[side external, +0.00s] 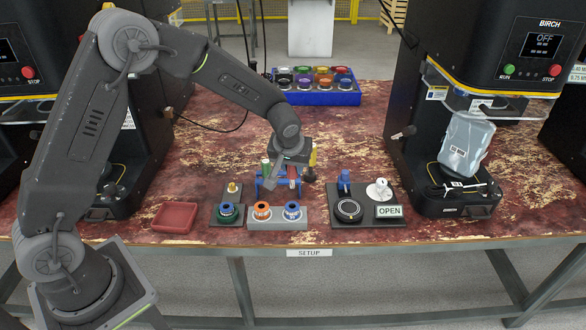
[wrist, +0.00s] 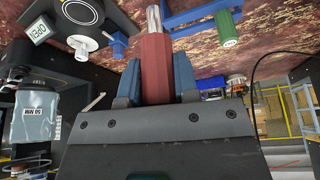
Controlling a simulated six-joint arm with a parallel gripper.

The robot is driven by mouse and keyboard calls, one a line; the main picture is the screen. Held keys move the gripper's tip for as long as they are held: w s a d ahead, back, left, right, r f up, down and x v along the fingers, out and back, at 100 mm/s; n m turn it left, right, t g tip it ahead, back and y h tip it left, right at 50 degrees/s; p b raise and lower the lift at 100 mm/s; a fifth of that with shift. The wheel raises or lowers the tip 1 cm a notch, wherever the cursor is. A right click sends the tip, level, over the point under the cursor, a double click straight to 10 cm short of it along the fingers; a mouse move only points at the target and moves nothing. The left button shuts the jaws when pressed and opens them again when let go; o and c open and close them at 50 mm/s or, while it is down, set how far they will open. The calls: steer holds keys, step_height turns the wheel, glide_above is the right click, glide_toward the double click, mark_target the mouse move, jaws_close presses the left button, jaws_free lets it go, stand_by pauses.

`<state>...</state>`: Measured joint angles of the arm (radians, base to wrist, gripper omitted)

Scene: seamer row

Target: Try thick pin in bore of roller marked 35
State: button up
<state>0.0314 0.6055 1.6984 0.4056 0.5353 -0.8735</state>
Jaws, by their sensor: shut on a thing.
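My gripper (wrist: 157,76) is shut on a red-handled pin (wrist: 155,52), whose bare metal end points away from the jaws; its red handle also shows in the side view (side external: 293,172). The gripper is low by the blue rack (side external: 259,182), behind the rollers. A green-handled pin (side external: 266,168) stands in the rack; it also shows in the wrist view (wrist: 229,30). An orange-ringed roller (side external: 262,210) and a blue-ringed roller (side external: 292,210) sit on a grey block. Another blue roller (side external: 227,211) sits on a dark plate to their left. I cannot read the roller markings.
A red tray (side external: 174,217) lies at left. A black plate (side external: 365,215) at right bears an OPEN sign (side external: 389,211), a round dial and a blue post. A blue crate (side external: 318,98) of coloured rollers stands behind. Machines flank the table.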

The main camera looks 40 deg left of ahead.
steer(key=shift+f, duration=0.15)
steer(key=shift+f, duration=3.1)
steer(key=shift+f, duration=0.4)
steer(key=shift+r, duration=2.55)
